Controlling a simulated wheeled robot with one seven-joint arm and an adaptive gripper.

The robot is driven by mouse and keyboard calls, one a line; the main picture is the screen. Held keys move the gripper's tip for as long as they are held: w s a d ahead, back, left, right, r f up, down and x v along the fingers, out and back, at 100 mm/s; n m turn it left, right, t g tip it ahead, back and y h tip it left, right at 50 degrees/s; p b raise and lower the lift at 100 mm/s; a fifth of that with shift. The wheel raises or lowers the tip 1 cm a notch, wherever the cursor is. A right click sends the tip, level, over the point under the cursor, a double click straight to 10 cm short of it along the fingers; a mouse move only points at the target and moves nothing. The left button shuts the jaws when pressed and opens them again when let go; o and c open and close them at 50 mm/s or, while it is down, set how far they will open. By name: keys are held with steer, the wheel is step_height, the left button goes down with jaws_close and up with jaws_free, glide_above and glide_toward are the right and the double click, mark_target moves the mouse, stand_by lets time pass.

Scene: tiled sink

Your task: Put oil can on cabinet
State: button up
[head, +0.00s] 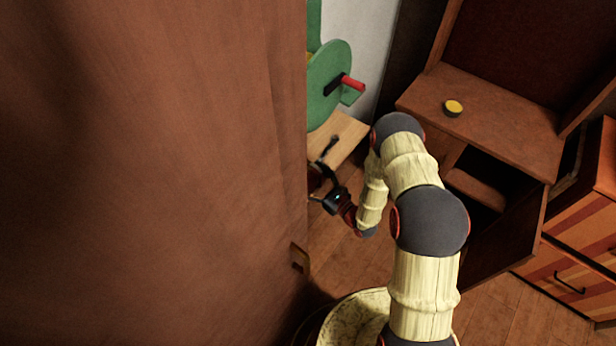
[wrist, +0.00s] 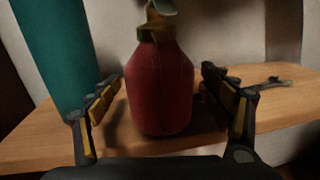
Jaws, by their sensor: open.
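The oil can seems to be the red bottle-shaped can (wrist: 160,92) with a greenish neck, upright on a light wooden shelf (wrist: 40,143) in the wrist view. My gripper (wrist: 163,78) is open, with one finger on each side of the can. I cannot tell whether either finger touches it. In the head view my gripper (head: 321,176) is at the shelf (head: 350,132), partly behind a large brown panel, and the can is mostly hidden there. A brown wooden cabinet (head: 500,105) with an open lower compartment stands at the right.
A small yellow-topped round item (head: 453,108) sits on the cabinet. A green wheel-like object (head: 328,85) with a red handle stands behind the shelf. A teal cylinder (wrist: 55,50) is left of the can, and a dark tool (wrist: 265,84) lies right. Striped drawers (head: 570,280) stand far right.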

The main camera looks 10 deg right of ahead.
jaws_close()
stand_by(1.3)
steer(key=shift+r, duration=0.1)
